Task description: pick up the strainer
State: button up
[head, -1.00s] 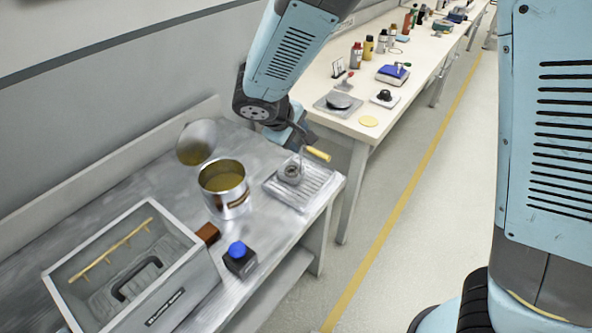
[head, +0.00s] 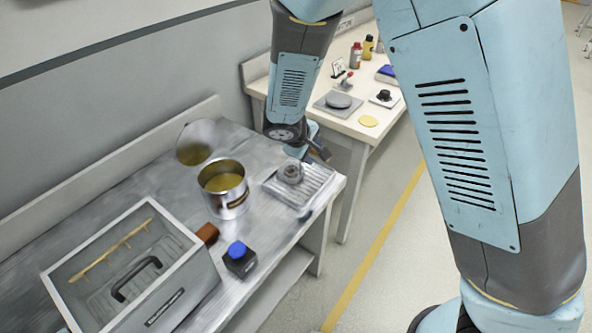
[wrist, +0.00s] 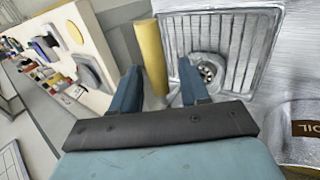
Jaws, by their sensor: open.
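A yellow cylindrical handle (wrist: 152,57), apparently the strainer's, stands in the wrist view between the two blue fingers of my gripper (wrist: 160,82). The fingers are open, with a gap visible beside the handle. A round metal cup with a dark centre (wrist: 208,70) sits on the ribbed metal tray (wrist: 240,28); I cannot tell how it joins the handle. In the head view my gripper (head: 318,150) is low over the tray's back right corner and hides the handle. The round metal cup (head: 290,172) shows there on the tray (head: 312,185).
A metal pot of brown liquid (head: 223,187) stands left of the tray. A grey box (head: 190,290) and a black block with a blue knob (head: 238,258) are in front. A white bench (head: 350,120) lies behind.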

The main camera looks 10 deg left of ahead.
jog(key=shift+c, duration=0.4)
grip_shut()
